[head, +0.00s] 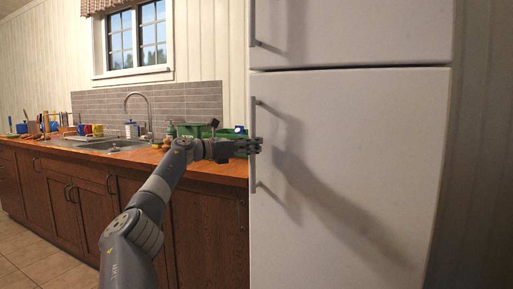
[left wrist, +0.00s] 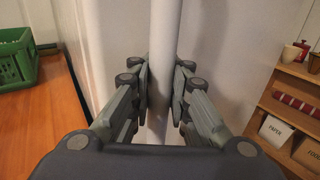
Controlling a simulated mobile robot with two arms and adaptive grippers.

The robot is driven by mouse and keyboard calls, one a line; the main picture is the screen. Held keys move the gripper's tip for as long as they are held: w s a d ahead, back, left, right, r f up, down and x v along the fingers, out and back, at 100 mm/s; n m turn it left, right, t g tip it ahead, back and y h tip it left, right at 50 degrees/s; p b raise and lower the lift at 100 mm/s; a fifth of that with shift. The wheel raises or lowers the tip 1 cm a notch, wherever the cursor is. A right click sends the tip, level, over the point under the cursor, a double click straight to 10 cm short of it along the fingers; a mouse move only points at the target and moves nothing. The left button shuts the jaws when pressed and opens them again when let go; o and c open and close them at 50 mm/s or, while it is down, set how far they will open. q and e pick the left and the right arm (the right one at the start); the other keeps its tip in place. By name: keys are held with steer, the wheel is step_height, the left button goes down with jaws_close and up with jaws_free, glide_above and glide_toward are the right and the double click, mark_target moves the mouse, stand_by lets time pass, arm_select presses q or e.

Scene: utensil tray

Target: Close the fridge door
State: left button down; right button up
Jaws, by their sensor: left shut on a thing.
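The white fridge fills the right half of the head view. Its lower door (head: 360,170) looks closed or nearly closed, with a dark seam under the upper door (head: 350,30). A vertical bar handle (head: 253,176) runs along the left edge of the lower door. My left gripper (head: 257,146) is at the middle of this handle. In the left wrist view the handle (left wrist: 165,45) passes between the two fingers of my left gripper (left wrist: 159,88), which are shut on it. My right gripper is not in view.
A wooden counter (head: 220,170) with brown cabinets stands left of the fridge. A sink, mugs and a green crate (left wrist: 18,58) are on it. In the left wrist view, a wooden shelf (left wrist: 290,105) with labelled boxes stands at the right. Tiled floor shows at lower left.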

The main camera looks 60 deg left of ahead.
arm_select(q)
steer(key=shift+a+r+y, duration=0.2)
steer(key=shift+a+y, duration=0.1)
steer(key=c, duration=1.6)
jaws_free()
steer(key=shift+o, duration=0.6)
steer(key=shift+s+a+f, duration=0.15)
steer(key=shift+a+f, duration=0.1)
steer(key=s, duration=1.2)
steer(key=shift+d, duration=0.35)
